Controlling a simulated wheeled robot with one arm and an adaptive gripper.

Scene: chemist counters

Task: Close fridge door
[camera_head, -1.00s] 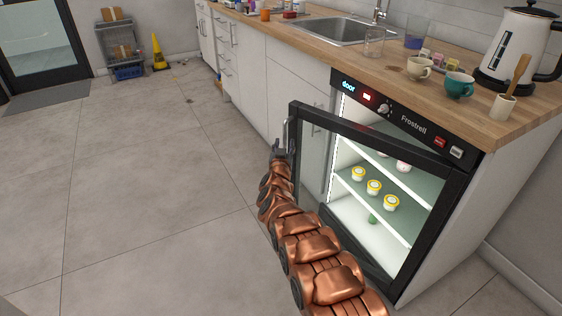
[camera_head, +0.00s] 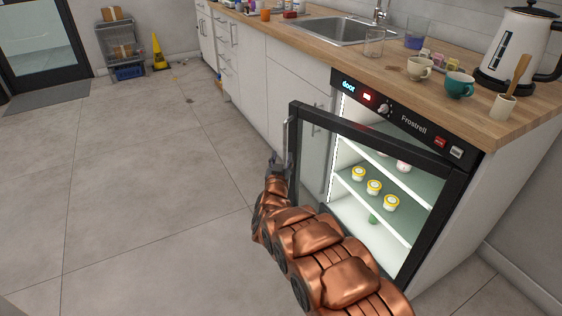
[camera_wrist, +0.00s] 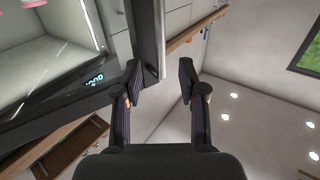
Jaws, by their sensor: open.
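The fridge (camera_head: 412,122) stands under the counter, its lit inside showing. Its black-framed glass door (camera_head: 375,134) stands ajar, with the free edge at the left swung out from the cabinet. A metal handle (camera_head: 286,138) runs upright along that edge. My gripper (camera_head: 272,163) is just left of the handle, small and partly hidden behind my copper arm. In the wrist view my gripper (camera_wrist: 160,82) is open, its two fingers apart with nothing held. The door's dark edge (camera_wrist: 143,38) lies ahead, near the left finger; I cannot tell whether they touch.
Yellow-lidded cups (camera_head: 373,187) sit on a fridge shelf. The wooden countertop (camera_head: 410,88) above carries a kettle (camera_head: 515,50), a teal cup (camera_head: 459,85) and a sink (camera_head: 340,30). The floor (camera_head: 130,200) at left is clear. A yellow cone (camera_head: 158,52) stands far back.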

